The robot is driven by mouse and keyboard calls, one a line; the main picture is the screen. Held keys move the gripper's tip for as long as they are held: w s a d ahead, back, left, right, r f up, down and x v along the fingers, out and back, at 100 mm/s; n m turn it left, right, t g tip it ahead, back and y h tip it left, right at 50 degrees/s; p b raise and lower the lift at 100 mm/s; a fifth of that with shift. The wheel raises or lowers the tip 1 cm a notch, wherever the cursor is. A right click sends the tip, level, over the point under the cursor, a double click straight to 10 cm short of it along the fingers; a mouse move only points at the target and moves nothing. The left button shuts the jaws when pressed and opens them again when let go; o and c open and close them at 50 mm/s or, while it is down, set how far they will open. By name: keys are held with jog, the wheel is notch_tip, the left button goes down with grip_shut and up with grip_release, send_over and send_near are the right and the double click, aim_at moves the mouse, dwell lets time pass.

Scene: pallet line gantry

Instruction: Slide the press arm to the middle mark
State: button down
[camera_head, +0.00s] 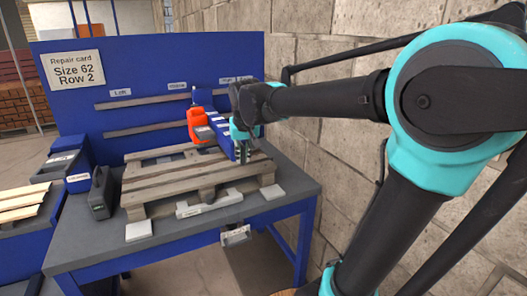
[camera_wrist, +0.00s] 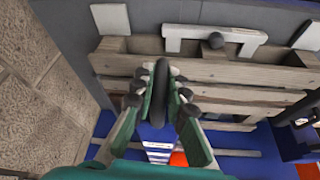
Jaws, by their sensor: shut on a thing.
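The press arm (camera_head: 222,133) is a blue beam reaching out from the back board over the pallet, with an orange-red part (camera_head: 198,124) beside it. In the head view it lies right of the middle mark (camera_head: 177,86), toward the right-hand mark (camera_head: 227,80); the left mark (camera_head: 120,92) is farther left. My gripper (camera_head: 243,150) is at the front end of the press arm. In the wrist view, my gripper (camera_wrist: 161,92) is shut on a dark upright handle (camera_wrist: 161,75), with a finger on each side. The press arm's blue body is partly hidden behind the fingers.
A wooden pallet (camera_head: 165,182) lies on the grey bench under the press arm. A dark case (camera_head: 101,192) stands left of it, near blue bins (camera_head: 62,163). A repair card (camera_head: 74,70) is on the board. A brick wall (camera_head: 320,110) closes the right side.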

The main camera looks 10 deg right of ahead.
jog(key=shift+s+a, duration=0.25)
jog(key=shift+a, duration=0.45)
jog(key=shift+s+a, duration=0.2)
jog(key=shift+a, duration=0.55)
jog(key=shift+s+a, duration=0.25)
jog(key=shift+a, duration=0.45)
jog(key=c, duration=1.5)
grip_release()
jog(key=shift+c, duration=0.2)
jog(key=v, duration=1.2)
